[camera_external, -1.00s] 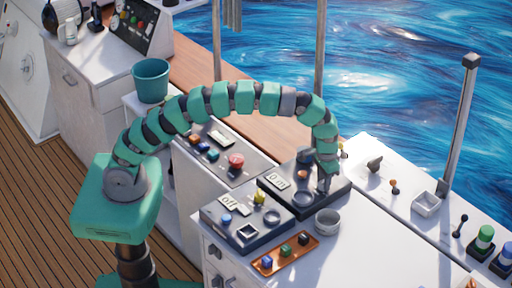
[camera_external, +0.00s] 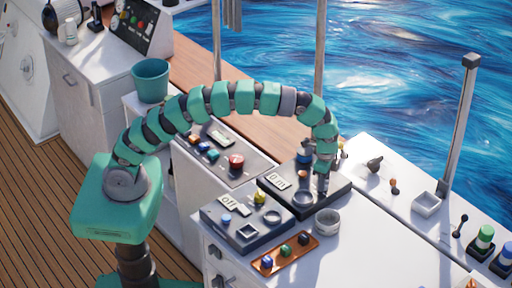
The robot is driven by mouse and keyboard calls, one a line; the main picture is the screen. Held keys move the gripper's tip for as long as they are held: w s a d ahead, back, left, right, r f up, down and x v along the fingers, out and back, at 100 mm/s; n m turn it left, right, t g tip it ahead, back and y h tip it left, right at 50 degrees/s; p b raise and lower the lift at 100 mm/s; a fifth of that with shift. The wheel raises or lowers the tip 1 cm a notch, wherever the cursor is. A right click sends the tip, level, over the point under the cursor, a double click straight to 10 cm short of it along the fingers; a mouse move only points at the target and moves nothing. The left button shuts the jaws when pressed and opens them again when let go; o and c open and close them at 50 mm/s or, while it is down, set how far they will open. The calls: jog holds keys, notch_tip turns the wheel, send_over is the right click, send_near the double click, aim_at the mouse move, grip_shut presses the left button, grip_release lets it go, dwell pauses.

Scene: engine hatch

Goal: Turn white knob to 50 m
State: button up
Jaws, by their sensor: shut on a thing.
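My gripper (camera_external: 322,188) points straight down over the right part of the dark panel (camera_external: 318,206). It is shut on the white knob, which the jaws and the small picture size almost fully hide. A tilted white display (camera_external: 277,181) on the same panel appears to read "0 m". A round ring socket (camera_external: 303,198) lies just left of my gripper, and a small orange knob (camera_external: 302,174) sits behind it.
A second dark panel (camera_external: 232,231) with an "off" display stands to the front left. A grey bowl (camera_external: 327,222) sits close in front of my gripper. An orange tray (camera_external: 285,252) with several small knobs lies nearer. The white counter at front right is mostly clear.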

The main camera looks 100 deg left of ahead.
jog(key=shift+w+r+m, duration=0.1)
jog(key=shift+r+m, duration=0.05)
jog(key=shift+m, duration=0.45)
jog(key=o, duration=1)
notch_tip(320, 180, up, 14)
jog(key=shift+f, duration=0.2)
dwell(0.3)
